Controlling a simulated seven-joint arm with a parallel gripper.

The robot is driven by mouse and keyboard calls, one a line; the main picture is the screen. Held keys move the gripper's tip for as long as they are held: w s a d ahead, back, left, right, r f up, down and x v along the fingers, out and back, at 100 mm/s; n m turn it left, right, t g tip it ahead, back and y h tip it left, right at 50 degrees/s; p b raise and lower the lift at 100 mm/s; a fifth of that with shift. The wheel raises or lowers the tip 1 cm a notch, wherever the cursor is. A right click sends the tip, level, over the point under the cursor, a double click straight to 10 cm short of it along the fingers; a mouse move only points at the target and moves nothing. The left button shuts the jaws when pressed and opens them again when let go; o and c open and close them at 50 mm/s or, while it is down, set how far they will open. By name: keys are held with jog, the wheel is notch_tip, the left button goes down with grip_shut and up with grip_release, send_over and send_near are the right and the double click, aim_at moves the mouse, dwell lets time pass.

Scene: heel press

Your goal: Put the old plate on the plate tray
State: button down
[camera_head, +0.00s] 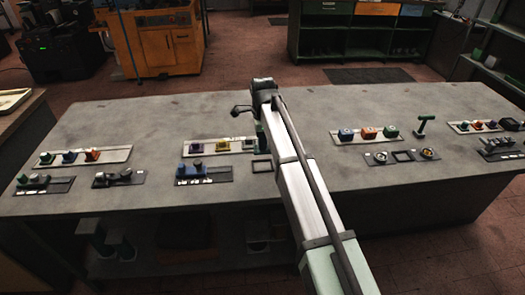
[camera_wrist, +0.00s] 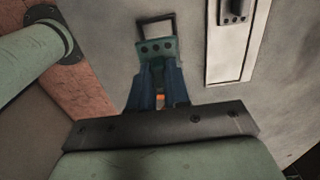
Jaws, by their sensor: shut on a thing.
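In the wrist view, my gripper (camera_wrist: 155,70) has its blue fingers closed on a small teal plate-like piece (camera_wrist: 157,47) with dark round spots. I take it for the old plate; its lower part is hidden between the fingers. A dark square frame (camera_wrist: 140,29) lies just beyond the piece, its near edge hidden behind it. I cannot tell whether they touch. In the head view, a dark square frame (camera_head: 262,168) lies on the table beside my arm, likely the same one and possibly the plate tray. The fingers cannot be made out clearly there.
The grey table (camera_head: 170,115) is clear toward its back. White strips with coloured blocks stand left (camera_head: 84,156), in the middle (camera_head: 221,146) and right (camera_head: 368,134).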

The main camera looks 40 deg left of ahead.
jog(key=shift+w+d+r, duration=0.1)
jog(key=shift+w+r, duration=0.05)
jog(key=shift+r, duration=0.7)
jog(key=w+a+f, duration=0.2)
jog(key=w, duration=0.5)
jog(key=w+a+f, duration=0.1)
jog(key=w+a, duration=0.1)
jog(key=w, duration=0.4)
jog(key=shift+w+d+f, duration=0.1)
jog(key=shift+d+f, duration=0.05)
jog(key=shift+f, duration=2.65)
jog(key=shift+f, duration=0.3)
jog(key=c, duration=1)
grip_release()
notch_tip(320, 180, up, 14)
jog(key=shift+f, duration=0.1)
